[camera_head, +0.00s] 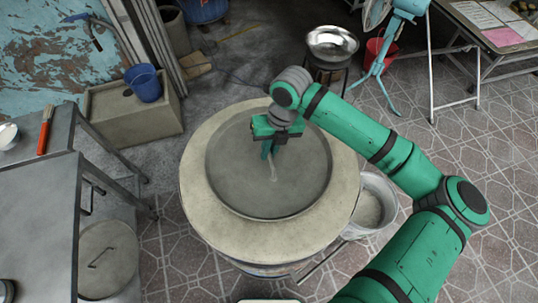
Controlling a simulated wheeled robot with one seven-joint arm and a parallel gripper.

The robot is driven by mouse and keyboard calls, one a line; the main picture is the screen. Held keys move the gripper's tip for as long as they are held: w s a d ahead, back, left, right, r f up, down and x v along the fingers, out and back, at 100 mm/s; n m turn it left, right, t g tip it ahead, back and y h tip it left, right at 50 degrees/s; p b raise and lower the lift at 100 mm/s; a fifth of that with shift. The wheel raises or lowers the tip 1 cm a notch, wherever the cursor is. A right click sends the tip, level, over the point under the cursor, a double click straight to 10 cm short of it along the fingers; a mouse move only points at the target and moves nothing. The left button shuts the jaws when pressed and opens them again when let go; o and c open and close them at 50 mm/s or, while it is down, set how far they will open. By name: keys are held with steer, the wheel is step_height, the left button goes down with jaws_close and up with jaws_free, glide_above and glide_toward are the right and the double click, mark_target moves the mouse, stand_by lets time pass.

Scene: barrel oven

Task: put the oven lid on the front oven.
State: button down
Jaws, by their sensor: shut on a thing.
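The oven lid (235,180) is a large grey round disc with a raised rim. It lies over the mouth of the round oven (200,215), whose wide cream-coloured top ring shows all around it. The lid sits a little towards the far side of that ring. My gripper (269,154) is above the lid's middle, pointing down, and is shut on the lid's thin handle (272,172). I cannot tell whether the lid rests fully on the oven or hangs slightly above it. My gripper hides part of the handle and the lid's far part.
A metal table (35,215) stands at left, with a smaller handled lid (107,262) low beside it. A metal pot (372,208) stands close to the oven's right side. A steel bowl (331,45) on a stand is behind. Tiled floor is open at front right.

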mark_target(269, 156)
steer(key=shift+w+d+f, duration=0.1)
steer(key=shift+w+f, duration=0.1)
steer(key=shift+f, duration=1.6)
steer(key=shift+f, duration=0.1)
steer(key=c, duration=1.8)
jaws_free()
steer(key=shift+c, duration=0.2)
step_height(269, 156, up, 12)
steer(key=d, duration=0.2)
steer(key=shift+w+d, duration=0.15)
steer(key=shift+w, duration=0.15)
